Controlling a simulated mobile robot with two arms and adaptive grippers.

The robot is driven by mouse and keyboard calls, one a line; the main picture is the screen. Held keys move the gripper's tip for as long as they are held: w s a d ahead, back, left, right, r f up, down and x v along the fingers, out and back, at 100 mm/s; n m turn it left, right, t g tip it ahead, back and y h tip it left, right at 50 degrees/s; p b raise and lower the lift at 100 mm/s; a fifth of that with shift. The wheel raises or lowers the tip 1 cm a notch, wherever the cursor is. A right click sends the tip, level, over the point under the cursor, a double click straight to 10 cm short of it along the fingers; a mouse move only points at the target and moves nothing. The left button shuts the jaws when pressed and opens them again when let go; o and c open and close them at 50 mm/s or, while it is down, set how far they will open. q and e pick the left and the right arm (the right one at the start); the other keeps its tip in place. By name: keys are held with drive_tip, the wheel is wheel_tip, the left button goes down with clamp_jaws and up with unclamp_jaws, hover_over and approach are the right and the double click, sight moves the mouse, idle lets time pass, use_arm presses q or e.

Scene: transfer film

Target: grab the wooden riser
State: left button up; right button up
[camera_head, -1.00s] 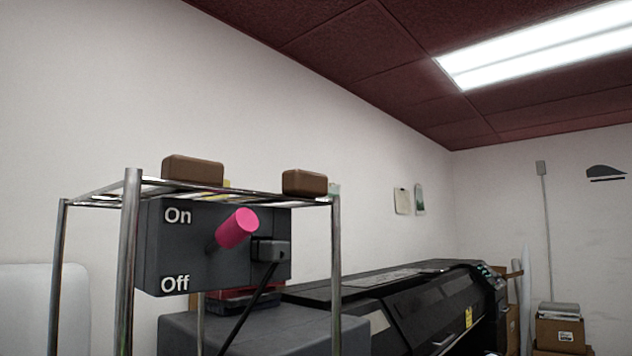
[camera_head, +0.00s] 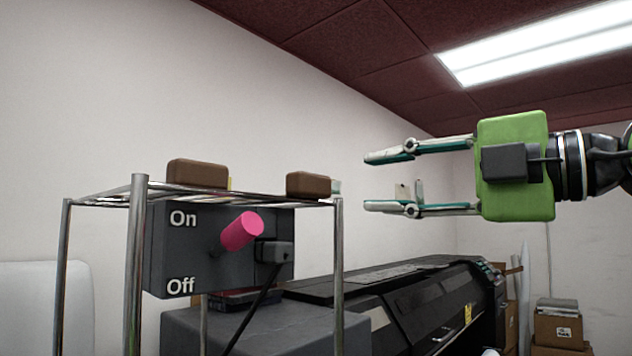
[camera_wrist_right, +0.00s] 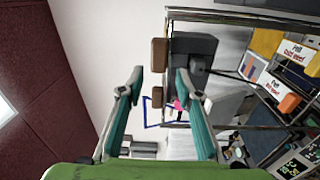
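Two brown wooden blocks rest on top of the metal rack. The left block (camera_head: 197,174) is larger in the head view, and the right block (camera_head: 309,185) sits by the rack's right end. Both also show in the right wrist view, one at the upper middle (camera_wrist_right: 160,55) and one lower (camera_wrist_right: 157,97) between my fingers in the picture. My right gripper (camera_head: 368,182) is open and empty. It comes in from the right at about the blocks' height or slightly above, apart from the right block. My left gripper is not in view.
The metal rack (camera_head: 337,270) has upright posts. A dark On/Off box (camera_head: 170,250) with a pink handle (camera_head: 242,231) sits under its top. A large black printer (camera_head: 430,300) stands behind to the right. The space above the rack is clear.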

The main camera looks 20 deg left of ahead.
sight(319, 185)
drive_tip(key=p+x, duration=0.1)
drive_tip(key=x, duration=0.1)
drive_tip(key=p+x, duration=0.3)
drive_tip(key=x, duration=0.1)
drive_tip(key=shift+s+a+r, duration=0.15)
drive_tip(key=shift+a+r, duration=0.2)
drive_tip(key=shift+a, duration=0.1)
drive_tip(key=shift+a+f, duration=0.3)
drive_tip(key=shift+a, duration=0.2)
drive_tip(key=shift+w+a+b, duration=0.35)
drive_tip(key=shift+w+a, duration=0.25)
drive_tip(key=shift+a, duration=0.3)
drive_tip(key=shift+r, duration=0.1)
